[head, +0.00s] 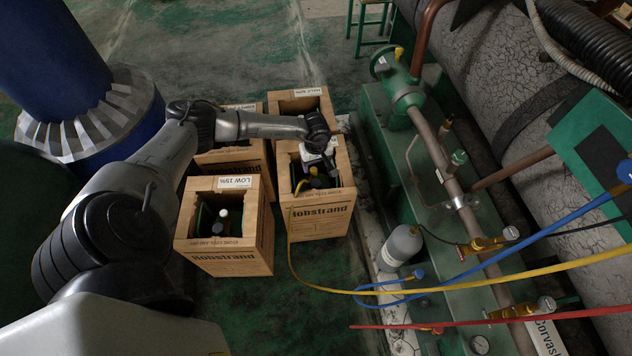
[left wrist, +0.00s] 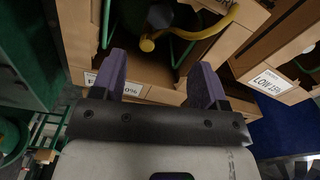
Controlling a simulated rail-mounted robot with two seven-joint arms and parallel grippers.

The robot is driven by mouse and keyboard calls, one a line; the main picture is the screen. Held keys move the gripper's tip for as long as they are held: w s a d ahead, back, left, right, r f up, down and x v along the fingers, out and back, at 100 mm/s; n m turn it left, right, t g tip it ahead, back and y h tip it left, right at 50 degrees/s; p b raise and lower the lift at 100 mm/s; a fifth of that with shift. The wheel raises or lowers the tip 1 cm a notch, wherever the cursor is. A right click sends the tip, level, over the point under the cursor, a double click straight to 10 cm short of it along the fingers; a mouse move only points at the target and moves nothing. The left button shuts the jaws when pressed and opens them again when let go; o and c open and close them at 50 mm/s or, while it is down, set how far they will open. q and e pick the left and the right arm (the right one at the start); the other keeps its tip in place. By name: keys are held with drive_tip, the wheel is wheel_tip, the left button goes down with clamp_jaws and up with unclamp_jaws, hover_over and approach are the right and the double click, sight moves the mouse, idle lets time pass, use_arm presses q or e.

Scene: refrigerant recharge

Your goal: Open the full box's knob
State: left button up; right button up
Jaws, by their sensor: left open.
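My left gripper (head: 322,163) is over the front right wooden box (head: 322,215), pointing down into its open top. In the left wrist view its two purple fingers (left wrist: 160,70) are apart with nothing held between them. The box (left wrist: 160,95) shows a label ending in "0%", partly hidden by a finger. Inside, a yellow hose (left wrist: 205,30) ends at a round fitting (left wrist: 147,45) near the left finger. The hose fitting (head: 313,172) also shows in the head view. I cannot clearly make out the knob. My right gripper is not in view.
A box labelled LOW 15% (head: 232,235) stands to the left, with two more boxes behind. Green pipework and a grey cylinder (head: 400,247) stand to the right. Yellow (head: 450,282), blue and red hoses cross the right side. Green floor in front is clear.

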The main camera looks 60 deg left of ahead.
sight(316, 182)
use_arm(q)
wheel_tip(316, 182, down, 11)
drive_tip(key=b, duration=0.5)
drive_tip(key=shift+c, duration=0.2)
drive_tip(key=c, duration=0.9)
